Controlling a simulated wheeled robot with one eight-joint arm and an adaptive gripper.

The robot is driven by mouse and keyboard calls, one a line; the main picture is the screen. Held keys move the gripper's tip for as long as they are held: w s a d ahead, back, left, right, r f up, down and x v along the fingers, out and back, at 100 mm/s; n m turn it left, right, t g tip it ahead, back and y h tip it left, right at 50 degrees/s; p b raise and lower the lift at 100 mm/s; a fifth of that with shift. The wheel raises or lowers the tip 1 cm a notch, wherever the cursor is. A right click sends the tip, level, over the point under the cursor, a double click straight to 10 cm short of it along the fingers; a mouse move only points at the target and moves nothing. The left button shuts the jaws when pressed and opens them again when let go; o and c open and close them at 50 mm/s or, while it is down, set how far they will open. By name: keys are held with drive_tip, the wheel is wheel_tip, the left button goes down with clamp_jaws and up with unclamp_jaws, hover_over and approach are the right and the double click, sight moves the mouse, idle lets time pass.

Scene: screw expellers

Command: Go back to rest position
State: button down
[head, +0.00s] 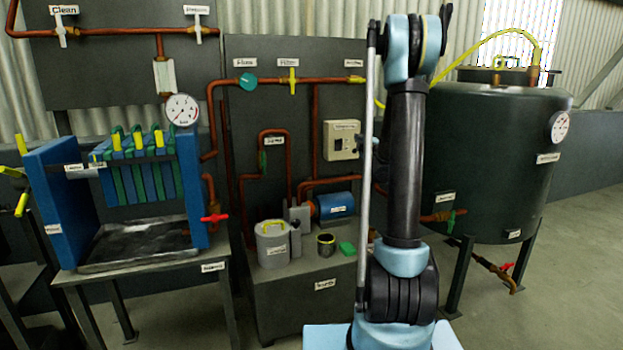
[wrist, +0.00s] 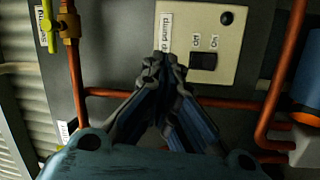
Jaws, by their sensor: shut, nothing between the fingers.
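My gripper (wrist: 172,62) shows in the wrist view with its fingertips together and nothing between them. It points toward a cream switch box (wrist: 222,35) with a dark rocker switch marked on and off. The fingertips overlap the lower left part of the box in the picture; I cannot tell whether they touch it. The switch box (head: 341,140) shows there on the dark panel, left of my arm.
Copper pipes (head: 315,130) run over the panel. A blue pump motor (head: 335,205) and a grey canister (head: 272,244) sit on the pedestal below. A filter press (head: 140,170) stands left, a dark tank (head: 495,160) right. Open floor (head: 570,260) shows at the right.

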drive_tip(key=s+d+f+m+g+h, duration=0.1)
drive_tip(key=s+d+m+g+h, duration=0.25)
drive_tip(key=s+m, duration=0.45)
drive_tip(key=s+d+m+g+h, duration=0.2)
drive_tip(key=s+m+g+h, duration=0.15)
drive_tip(key=s, duration=0.85)
drive_tip(key=s+a+f+m+g+y, duration=0.1)
drive_tip(key=s+a+f+g, duration=0.2)
drive_tip(key=s, duration=0.9)
drive_tip(key=s+a+f+m+g+y, duration=0.2)
drive_tip(key=s+a+f+g, duration=0.1)
drive_tip(key=s+f, duration=0.6)
drive_tip(key=s+a+f+m+g+y, duration=0.2)
drive_tip(key=s+f, duration=0.5)
drive_tip(key=s, duration=0.9)
drive_tip(key=shift+s+a+g, duration=0.2)
drive_tip(key=shift+a+g, duration=0.7)
drive_tip(key=shift+a, duration=0.35)
